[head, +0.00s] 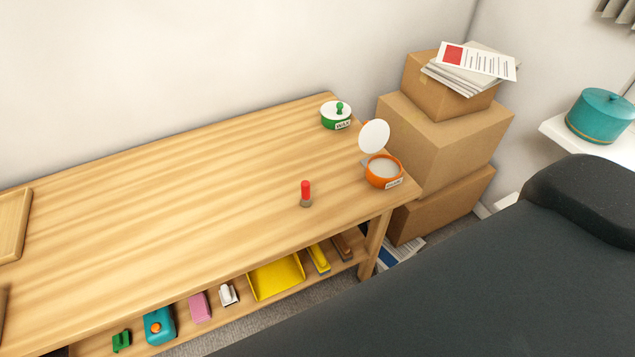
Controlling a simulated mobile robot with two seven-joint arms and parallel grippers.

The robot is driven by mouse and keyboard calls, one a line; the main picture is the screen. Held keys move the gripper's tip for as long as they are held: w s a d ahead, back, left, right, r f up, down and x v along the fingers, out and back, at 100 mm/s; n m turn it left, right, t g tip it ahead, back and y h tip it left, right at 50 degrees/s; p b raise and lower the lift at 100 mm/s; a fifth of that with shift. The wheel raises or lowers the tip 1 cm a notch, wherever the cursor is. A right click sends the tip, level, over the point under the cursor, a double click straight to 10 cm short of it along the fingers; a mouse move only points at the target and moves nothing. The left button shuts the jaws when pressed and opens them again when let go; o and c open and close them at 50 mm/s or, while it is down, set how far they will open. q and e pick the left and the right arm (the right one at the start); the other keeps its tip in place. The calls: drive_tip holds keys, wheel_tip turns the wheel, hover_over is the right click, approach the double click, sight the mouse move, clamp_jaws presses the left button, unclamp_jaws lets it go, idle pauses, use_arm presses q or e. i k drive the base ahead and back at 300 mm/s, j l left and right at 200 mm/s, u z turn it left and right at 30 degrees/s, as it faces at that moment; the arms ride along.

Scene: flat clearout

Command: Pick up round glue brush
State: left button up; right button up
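A small upright brush with a red handle and a greyish lower end (305,193) stands on the wooden workbench (180,190), near its front edge and right end. It looks like the round glue brush. Its bristles are too small to make out. An orange round pot (384,172) with pale contents and a raised white lid stands to its right, at the bench's right end. Neither of my grippers is in view.
A green-and-white pot labelled WAX (337,116) stands at the back right. A shelf below holds a yellow dustpan (276,278) and several small items. Stacked cardboard boxes (440,140) stand beyond the bench. A large dark shape covers the lower right. The bench middle is clear.

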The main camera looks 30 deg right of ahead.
sight(306, 200)
drive_tip(key=i+l, duration=0.1)
drive_tip(key=l, duration=0.3)
drive_tip(key=i+l, duration=0.1)
drive_tip(key=l, duration=0.3)
drive_tip(key=i+l, duration=0.1)
drive_tip(key=l, duration=0.25)
